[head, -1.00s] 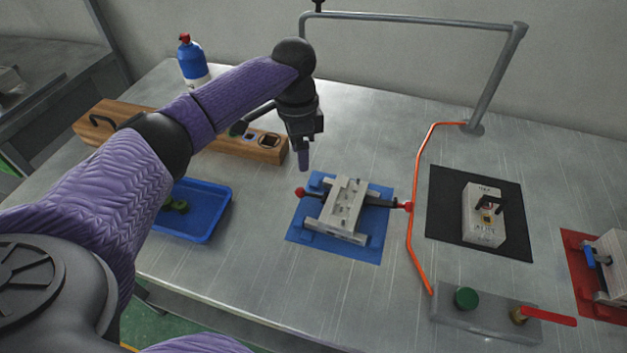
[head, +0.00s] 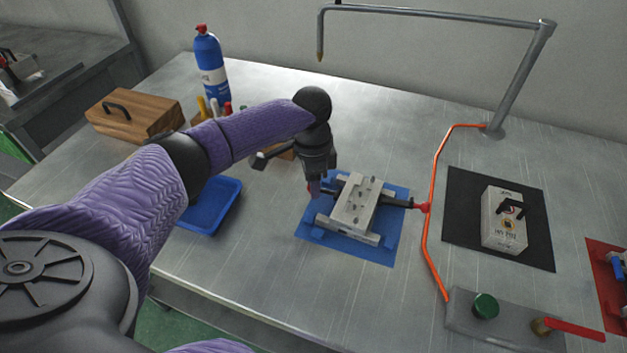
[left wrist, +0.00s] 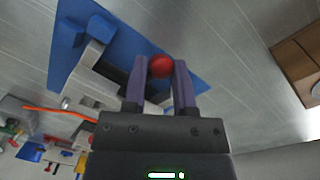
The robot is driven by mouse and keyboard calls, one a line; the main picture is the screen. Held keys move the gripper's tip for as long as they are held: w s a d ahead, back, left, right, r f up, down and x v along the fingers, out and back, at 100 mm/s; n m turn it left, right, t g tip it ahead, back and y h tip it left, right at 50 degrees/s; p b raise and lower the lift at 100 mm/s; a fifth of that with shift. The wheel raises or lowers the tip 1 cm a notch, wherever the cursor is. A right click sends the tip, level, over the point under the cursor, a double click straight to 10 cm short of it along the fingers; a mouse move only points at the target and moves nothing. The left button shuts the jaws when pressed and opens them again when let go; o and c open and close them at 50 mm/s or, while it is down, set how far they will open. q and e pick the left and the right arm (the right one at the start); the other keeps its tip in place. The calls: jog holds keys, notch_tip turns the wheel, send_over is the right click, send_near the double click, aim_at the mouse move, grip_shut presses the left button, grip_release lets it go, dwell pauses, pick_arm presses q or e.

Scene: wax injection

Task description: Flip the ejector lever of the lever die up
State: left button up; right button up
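The lever die (head: 352,205) is a pale grey metal block lying on a blue mat (head: 385,245) in the head view. A dark lever with a red end (head: 422,207) sticks out on its right. On its left side is a red ball knob (left wrist: 161,67), mostly covered by my gripper in the head view. My left gripper (head: 314,186) reaches down to this knob. In the left wrist view its two purple fingers (left wrist: 161,78) stand apart with the knob between their tips; whether they press on it I cannot tell. My right gripper is out of view.
A blue tray (head: 232,205), a wooden case (head: 130,115) and a blue bottle (head: 210,65) stand to the left. An orange hose (head: 432,240) runs right of the die.

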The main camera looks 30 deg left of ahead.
pick_arm(q)
grip_shut()
jog(key=r+y+p, duration=0.1)
jog(key=p, duration=0.2)
jog(key=r+y+p, duration=0.1)
jog(key=y+p, duration=0.1)
jog(key=shift+d+r+p, duration=0.25)
jog(key=shift+d+p, duration=0.15)
jog(key=shift+w+d+g+y, duration=0.1)
jog(key=shift+g+y, duration=0.2)
jog(key=shift+y, duration=0.4)
jog(key=shift+f+y, duration=0.1)
jog(key=shift+y, duration=0.5)
jog(key=o, duration=0.8)
grip_release()
jog(key=p+v, duration=0.3)
jog(key=v, duration=0.7)
jog(key=shift+w, duration=0.1)
